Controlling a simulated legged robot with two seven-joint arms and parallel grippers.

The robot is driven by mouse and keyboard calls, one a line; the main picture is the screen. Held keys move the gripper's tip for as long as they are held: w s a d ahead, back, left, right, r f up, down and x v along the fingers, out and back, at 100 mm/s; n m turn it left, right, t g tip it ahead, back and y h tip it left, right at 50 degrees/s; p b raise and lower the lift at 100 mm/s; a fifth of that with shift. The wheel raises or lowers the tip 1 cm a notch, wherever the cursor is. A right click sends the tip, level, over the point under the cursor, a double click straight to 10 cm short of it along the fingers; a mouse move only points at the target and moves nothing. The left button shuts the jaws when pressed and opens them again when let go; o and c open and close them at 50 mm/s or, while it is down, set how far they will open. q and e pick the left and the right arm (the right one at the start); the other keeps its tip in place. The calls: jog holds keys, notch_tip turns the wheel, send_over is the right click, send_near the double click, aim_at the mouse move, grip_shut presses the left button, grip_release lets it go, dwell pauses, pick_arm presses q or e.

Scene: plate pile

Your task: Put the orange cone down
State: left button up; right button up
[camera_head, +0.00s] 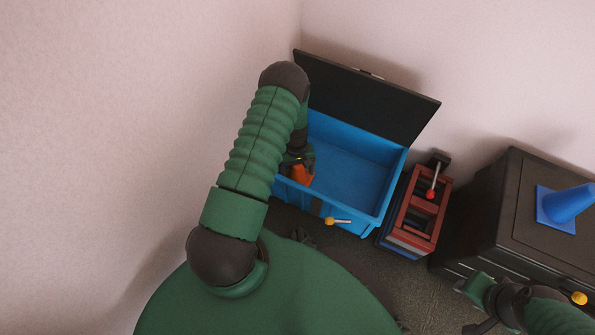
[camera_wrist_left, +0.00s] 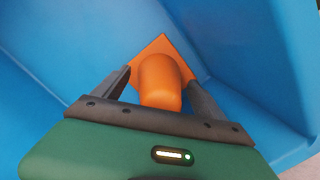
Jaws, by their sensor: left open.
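The orange cone (camera_head: 301,174) is inside the blue bin (camera_head: 385,205), near its left wall and partly hidden by my left arm. In the left wrist view the cone (camera_wrist_left: 160,82) stands on its square orange base against the blue bin surface. My left gripper (camera_head: 298,157) reaches down into the bin over the cone. In the wrist view its fingers (camera_wrist_left: 162,78) are apart, one on each side of the cone, with gaps showing. My right gripper (camera_head: 478,303) is at the lower right, away from the bin; its jaws are unclear.
The bin's dark lid (camera_head: 365,95) stands open behind it. A yellow-tipped lever (camera_head: 338,221) is at the bin's front. A red frame with a red-knobbed lever (camera_head: 415,210) stands to the right. A blue cone (camera_head: 568,205) sits on a dark cabinet (camera_head: 490,215). Walls are close behind and left.

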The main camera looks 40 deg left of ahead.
pick_arm(q)
jog(key=r+p, duration=0.2)
jog(key=r, duration=0.2)
jog(key=r+p, duration=0.3)
jog(key=a+r+p, duration=0.1)
jog(key=r+p, duration=0.1)
jog(key=r, duration=0.2)
jog(key=shift+w+r+p, duration=0.3)
jog(key=shift+w, duration=0.1)
jog(key=w+d+r+m+t+y, duration=0.1)
jog(key=d+r+m, duration=0.3)
jog(key=r, duration=0.5)
jog(key=d+r+m+t, duration=0.1)
jog(key=d+r, duration=0.5)
jog(key=r, duration=0.3)
jog(key=s+d+r+m+t, duration=0.1)
jog(key=s+d+r+m, duration=0.5)
jog(key=s+d+r, duration=0.2)
jog(key=shift+s+d+r, duration=0.2)
jog(key=shift+d+r, duration=0.25)
jog(key=shift+r, duration=0.4)
